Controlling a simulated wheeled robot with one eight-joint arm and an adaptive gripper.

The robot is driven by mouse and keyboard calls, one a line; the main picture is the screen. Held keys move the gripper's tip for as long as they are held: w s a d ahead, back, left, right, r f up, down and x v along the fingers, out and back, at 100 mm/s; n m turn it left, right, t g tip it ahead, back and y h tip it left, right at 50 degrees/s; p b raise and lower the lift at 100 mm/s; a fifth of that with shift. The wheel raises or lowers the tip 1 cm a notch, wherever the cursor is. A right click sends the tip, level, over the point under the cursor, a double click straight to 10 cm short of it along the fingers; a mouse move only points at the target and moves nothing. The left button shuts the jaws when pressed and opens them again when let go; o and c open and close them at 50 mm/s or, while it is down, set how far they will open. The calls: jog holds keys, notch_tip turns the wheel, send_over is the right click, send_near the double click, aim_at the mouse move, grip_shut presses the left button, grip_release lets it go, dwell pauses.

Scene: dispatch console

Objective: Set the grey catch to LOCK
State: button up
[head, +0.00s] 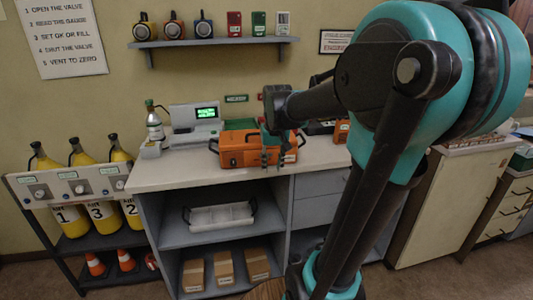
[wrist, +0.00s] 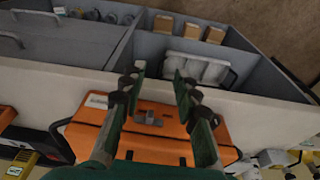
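An orange case (head: 236,148) lies on the worktop (head: 172,174), near its front edge. It also shows below my fingers in the wrist view (wrist: 84,136). The small grey catch (wrist: 148,118) is on the case, between my two fingers in the wrist view. Any marking beside the catch is too small to read, so I cannot tell its setting. My gripper (head: 275,158) is over the right part of the case in the head view. In the wrist view my gripper (wrist: 158,74) is open, its fingers apart on either side of the catch, holding nothing. The catch is not discernible in the head view.
A grey device with a green display (head: 194,118) and a small bottle (head: 155,124) stand left of the case. A white tray (head: 219,215) and several cardboard boxes (head: 224,269) are on the shelves below. Yellow cylinders (head: 73,220) stand at left. The worktop's left front is clear.

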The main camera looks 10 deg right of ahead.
notch_tip(320, 180, up, 17)
jog(key=g, duration=0.2)
send_over(257, 148)
jog(key=s+d, duration=0.2)
jog(key=d, duration=0.1)
notch_tip(257, 148, down, 17)
jog(key=shift+d+f, duration=0.1)
jog(key=shift+f, duration=0.1)
grip_shut()
